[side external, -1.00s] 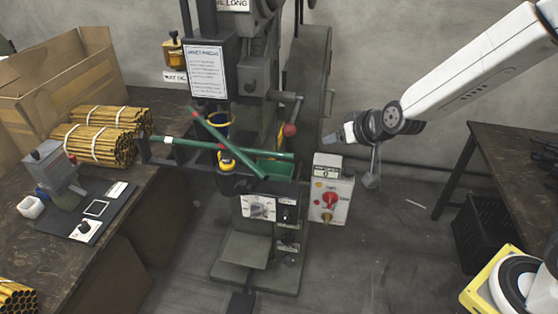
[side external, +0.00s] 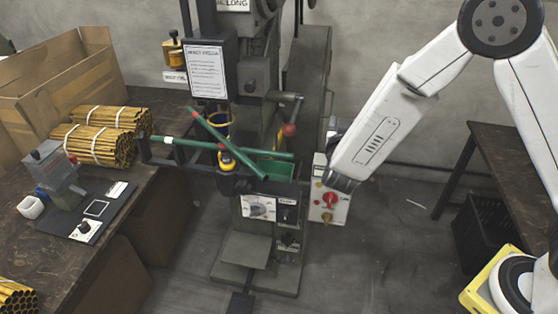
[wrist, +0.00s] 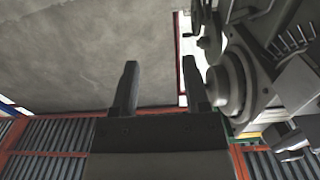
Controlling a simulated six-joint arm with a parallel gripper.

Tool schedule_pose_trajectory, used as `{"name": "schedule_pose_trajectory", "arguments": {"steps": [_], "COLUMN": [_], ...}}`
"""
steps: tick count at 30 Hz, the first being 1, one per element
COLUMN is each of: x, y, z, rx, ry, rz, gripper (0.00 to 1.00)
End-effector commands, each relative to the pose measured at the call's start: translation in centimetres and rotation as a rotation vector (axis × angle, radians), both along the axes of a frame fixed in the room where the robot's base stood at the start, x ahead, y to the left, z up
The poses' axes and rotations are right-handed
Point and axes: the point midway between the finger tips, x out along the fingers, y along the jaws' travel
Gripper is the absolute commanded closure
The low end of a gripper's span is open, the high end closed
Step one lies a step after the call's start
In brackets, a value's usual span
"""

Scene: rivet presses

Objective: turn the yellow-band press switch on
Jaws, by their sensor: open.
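The press (side external: 250,150) stands in the middle of the side view, dark grey-green, with yellow parts (side external: 228,158) near its green bars. I cannot tell which mark is the yellow band. A light control box (side external: 322,212) with a red knob (side external: 330,199) sits on its right side; my arm covers the box's upper right. The knob's setting is too small to tell. My gripper is mostly hidden behind my arm in the side view. In the wrist view my gripper (wrist: 161,88) is open, with nothing between its fingers. A dark machine (wrist: 250,85) lies right of the fingers.
A bench at left holds bundles of yellow tubes (side external: 100,144), a cardboard box (side external: 65,85) and a small device (side external: 55,168). A dark table (side external: 510,160) and black crate (side external: 484,232) stand at right. The floor (side external: 385,225) between press and table is clear.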

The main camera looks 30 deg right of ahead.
Motion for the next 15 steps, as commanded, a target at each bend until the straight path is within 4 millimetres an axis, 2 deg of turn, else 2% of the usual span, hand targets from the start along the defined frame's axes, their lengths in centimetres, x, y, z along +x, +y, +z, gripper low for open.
{"name": "schedule_pose_trajectory", "arguments": {"steps": [8,15], "x": [-0.1,-0.1], "y": [0.0,0.0], "z": [-5.8,-11.7], "rx": [-0.009,-0.009], "ry": [0.003,0.003], "rz": [-0.006,-0.004], "gripper": [0.41,0.41]}}
